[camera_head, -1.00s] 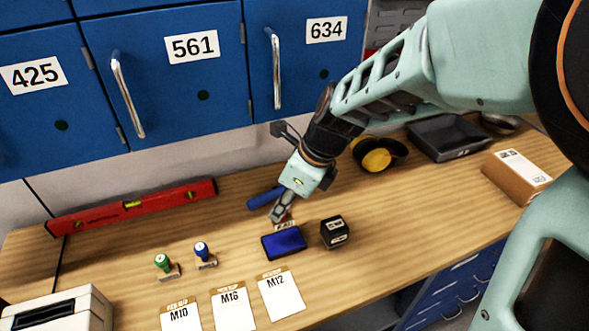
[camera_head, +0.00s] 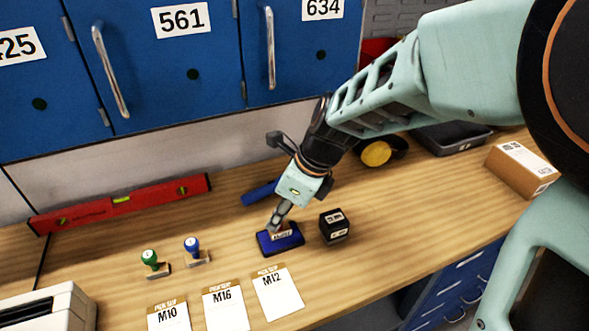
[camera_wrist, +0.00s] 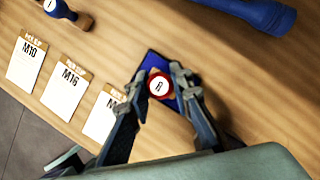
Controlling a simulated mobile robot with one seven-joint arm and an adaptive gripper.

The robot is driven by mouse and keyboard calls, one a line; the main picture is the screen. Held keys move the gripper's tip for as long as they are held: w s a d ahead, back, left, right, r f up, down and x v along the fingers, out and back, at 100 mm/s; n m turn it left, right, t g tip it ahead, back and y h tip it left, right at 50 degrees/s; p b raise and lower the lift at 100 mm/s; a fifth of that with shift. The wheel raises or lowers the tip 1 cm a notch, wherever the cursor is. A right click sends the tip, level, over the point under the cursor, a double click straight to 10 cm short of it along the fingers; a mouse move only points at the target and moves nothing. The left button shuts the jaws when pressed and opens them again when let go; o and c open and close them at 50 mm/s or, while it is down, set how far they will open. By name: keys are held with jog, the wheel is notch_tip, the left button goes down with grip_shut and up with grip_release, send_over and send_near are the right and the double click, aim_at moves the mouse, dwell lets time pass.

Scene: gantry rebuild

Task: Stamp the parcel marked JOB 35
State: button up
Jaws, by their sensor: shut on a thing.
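My gripper (camera_head: 277,219) is shut on a stamp (camera_head: 283,232) with a wooden base. In the wrist view the stamp's round red top (camera_wrist: 159,86) with a white disc sits between the fingers. The stamp is at the blue ink pad (camera_head: 295,242); it looks down on the pad, but I cannot tell if it presses it. A brown parcel (camera_head: 517,175) with a white label lies at the far right of the bench, its print too small to read. A green-topped stamp (camera_head: 151,259) and a blue-topped stamp (camera_head: 193,247) stand to the left.
A black cube (camera_head: 334,227) with labels stands just right of the pad. Pick slips (camera_head: 277,294) lie along the front. A blue cylindrical tool (camera_head: 259,193) lies behind, a red level (camera_head: 120,205) at the back left, a dark tray (camera_head: 450,139) at the back right.

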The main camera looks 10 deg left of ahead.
jog(key=shift+s+f, duration=0.1)
jog(key=shift+f, duration=0.5)
dwell(2.1)
notch_tip(320, 180, up, 7)
jog(key=p, duration=0.7)
jog(key=shift+r, duration=0.15)
